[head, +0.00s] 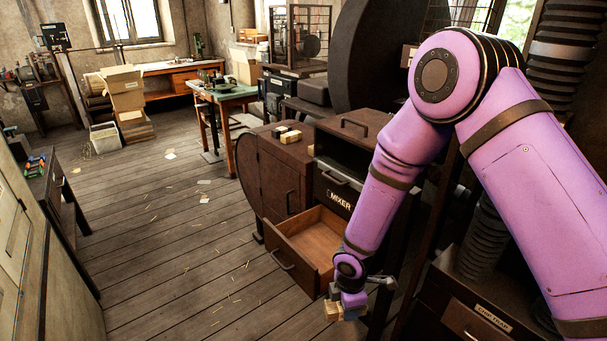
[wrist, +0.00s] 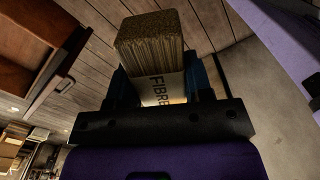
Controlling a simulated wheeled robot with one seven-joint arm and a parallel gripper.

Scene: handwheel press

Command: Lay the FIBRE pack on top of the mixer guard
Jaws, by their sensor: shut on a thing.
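The FIBRE pack (wrist: 150,45) is a tan, fibrous block with a pale band lettered FIBRE. In the wrist view my gripper (wrist: 162,85) has its blue fingers shut on both sides of it. In the head view the pack (head: 332,311) shows small at my gripper (head: 346,304), low in front of the open drawer and apart from the machine.
Small blocks (head: 286,134) lie on the cabinet left of the cover. A CHIP TRAP box (head: 480,310) stands at lower right. The plank floor (head: 180,240) at left is mostly clear.

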